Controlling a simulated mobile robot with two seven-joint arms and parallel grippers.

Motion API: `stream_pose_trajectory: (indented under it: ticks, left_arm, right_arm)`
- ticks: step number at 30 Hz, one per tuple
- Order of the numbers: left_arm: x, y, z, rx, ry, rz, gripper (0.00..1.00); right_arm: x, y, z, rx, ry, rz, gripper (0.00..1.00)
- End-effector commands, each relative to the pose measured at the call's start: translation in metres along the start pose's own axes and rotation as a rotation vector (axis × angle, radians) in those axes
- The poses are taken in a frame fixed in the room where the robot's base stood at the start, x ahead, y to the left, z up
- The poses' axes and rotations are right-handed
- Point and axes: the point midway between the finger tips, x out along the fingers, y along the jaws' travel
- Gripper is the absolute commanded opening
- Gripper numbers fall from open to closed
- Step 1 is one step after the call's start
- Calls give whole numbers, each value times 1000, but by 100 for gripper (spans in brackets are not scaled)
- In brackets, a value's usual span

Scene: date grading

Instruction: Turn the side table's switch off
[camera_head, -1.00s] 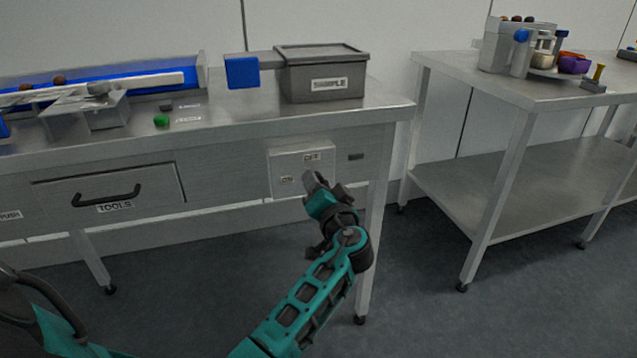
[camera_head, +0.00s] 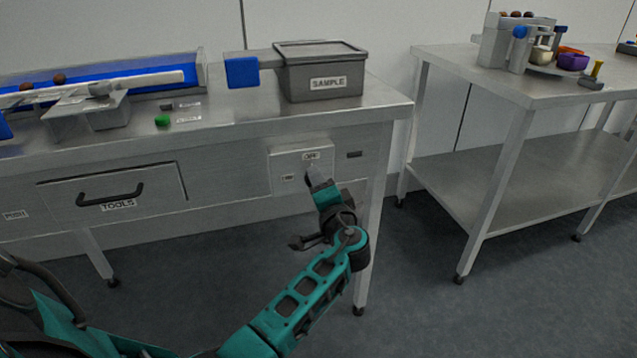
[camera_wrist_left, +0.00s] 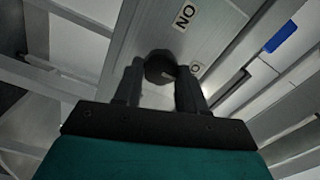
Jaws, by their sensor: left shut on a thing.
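The switch is a dark round knob (camera_wrist_left: 158,64) on a pale switch panel (camera_head: 286,172) on the front of the metal table. An OFF label (camera_head: 311,156) sits at the top of the panel and an ON label (camera_head: 288,177) at its left. My left gripper (camera_head: 314,173) is at the panel, just below the OFF label, and hides the knob in the head view. In the left wrist view the fingers of my left gripper (camera_wrist_left: 160,75) are on both sides of the knob, shut on it. Which way the knob points is not clear. My right gripper is out of view.
A TOOLS drawer (camera_head: 112,187) with a black handle is left of the panel. A grey SAMPLE box (camera_head: 320,92) and a green button (camera_head: 162,120) are on the table above. A table leg (camera_head: 368,230) stands close to my left forearm. Another metal table (camera_head: 490,70) stands to the right.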

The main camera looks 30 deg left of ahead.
Motion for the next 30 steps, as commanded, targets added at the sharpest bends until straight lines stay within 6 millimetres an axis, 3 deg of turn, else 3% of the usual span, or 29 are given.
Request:
stream_pose_trajectory:
  ticks: [10,11,18,30]
  left_arm:
    - [1,-2,-1,6,2,-5,10]
    - [1,-2,-1,5,2,-5,42]
    - [1,-1,0,4,1,-3,65]
    - [1,0,0,3,1,-1,66]
  right_arm:
    - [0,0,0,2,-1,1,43]
    - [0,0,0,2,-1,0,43]
    - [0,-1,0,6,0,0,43]
    - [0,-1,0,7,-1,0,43]
